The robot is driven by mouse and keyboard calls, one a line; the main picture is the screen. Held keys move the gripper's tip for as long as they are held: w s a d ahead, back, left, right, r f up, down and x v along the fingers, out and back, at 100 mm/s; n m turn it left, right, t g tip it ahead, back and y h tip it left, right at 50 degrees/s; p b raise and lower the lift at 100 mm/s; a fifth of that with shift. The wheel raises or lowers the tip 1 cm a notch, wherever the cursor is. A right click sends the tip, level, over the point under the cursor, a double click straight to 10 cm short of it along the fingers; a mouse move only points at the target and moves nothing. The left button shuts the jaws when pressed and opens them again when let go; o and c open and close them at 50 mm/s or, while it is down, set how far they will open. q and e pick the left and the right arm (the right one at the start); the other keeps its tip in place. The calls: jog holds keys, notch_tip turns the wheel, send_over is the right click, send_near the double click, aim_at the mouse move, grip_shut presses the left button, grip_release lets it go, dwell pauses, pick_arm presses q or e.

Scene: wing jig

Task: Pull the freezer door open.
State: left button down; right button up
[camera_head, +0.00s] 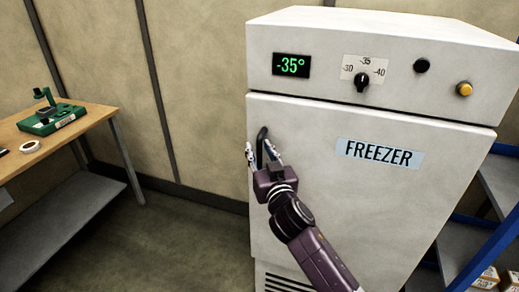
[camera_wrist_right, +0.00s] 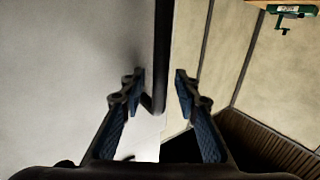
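The white freezer (camera_head: 380,48) stands at the right of the head view, its display reading -35°. Its door (camera_head: 350,215) bears a blue FREEZER label (camera_head: 380,153) and looks closed. A dark bar handle (camera_head: 261,134) sits near the door's left edge; it also shows in the right wrist view (camera_wrist_right: 162,50). My right gripper (camera_head: 261,153) is at the handle with its fingers apart, one on each side of the lower part of the bar. In the wrist view, gaps show between the bar and both fingers. My left gripper is not in view.
Blue-framed shelving (camera_head: 480,255) is at the right, beside the freezer. The floor (camera_head: 185,240) between bench and freezer is clear.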

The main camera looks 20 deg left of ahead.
grip_shut()
jog(key=shift+f, duration=0.1)
dwell(0.5)
